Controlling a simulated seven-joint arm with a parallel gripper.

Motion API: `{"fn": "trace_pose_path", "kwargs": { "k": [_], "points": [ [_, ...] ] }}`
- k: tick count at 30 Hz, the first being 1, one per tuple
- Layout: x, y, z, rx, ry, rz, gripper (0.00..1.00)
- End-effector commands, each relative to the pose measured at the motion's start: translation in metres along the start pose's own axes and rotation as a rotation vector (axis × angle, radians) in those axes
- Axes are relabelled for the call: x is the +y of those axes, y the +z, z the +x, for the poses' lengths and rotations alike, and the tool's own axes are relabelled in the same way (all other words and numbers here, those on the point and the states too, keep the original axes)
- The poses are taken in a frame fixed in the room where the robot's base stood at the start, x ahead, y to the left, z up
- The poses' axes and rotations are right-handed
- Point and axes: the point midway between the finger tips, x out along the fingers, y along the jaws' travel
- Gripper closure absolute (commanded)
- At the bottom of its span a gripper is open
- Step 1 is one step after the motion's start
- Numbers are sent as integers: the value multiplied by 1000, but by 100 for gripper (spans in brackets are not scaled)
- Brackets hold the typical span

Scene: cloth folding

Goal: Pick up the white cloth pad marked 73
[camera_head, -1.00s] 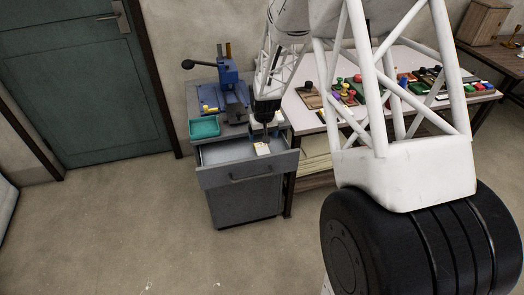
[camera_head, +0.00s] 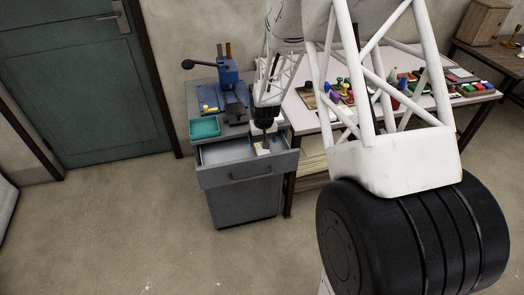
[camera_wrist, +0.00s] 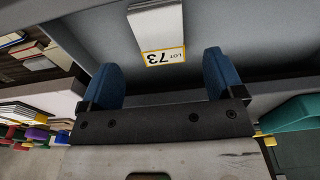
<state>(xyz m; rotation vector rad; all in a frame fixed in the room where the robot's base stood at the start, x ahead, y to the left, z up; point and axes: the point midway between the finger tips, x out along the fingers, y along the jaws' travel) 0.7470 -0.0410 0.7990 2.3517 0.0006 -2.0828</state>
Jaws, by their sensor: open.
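The white pad marked 73 (camera_wrist: 157,25) lies in the open drawer (camera_head: 220,153), with its yellow-edged label reading "LOT 73" facing my wrist camera. In the head view a small part of the pad (camera_head: 262,151) shows beside my gripper. My gripper (camera_wrist: 166,70) is open and empty, with its two blue fingers on either side of the label end of the pad in the wrist picture. In the head view my gripper (camera_head: 265,143) points down into the drawer. I cannot tell whether the fingertips touch the pad or the drawer floor.
The drawer's front panel (camera_head: 248,170) and side walls surround my gripper. A teal tray (camera_head: 204,127) and a blue press (camera_head: 232,90) stand on the cabinet top. To the right, a table (camera_head: 304,118) holds several stamps and coloured items.

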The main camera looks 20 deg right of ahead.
Motion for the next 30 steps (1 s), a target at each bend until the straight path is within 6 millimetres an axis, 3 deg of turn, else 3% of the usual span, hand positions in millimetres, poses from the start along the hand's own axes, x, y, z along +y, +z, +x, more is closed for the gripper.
{"fn": "trace_pose_path", "kwargs": {
  "k": [15,30],
  "points": [
    [-1,2,45,-1,0,0,13],
    [-1,2,48,0,0,0,13]
  ]
}}
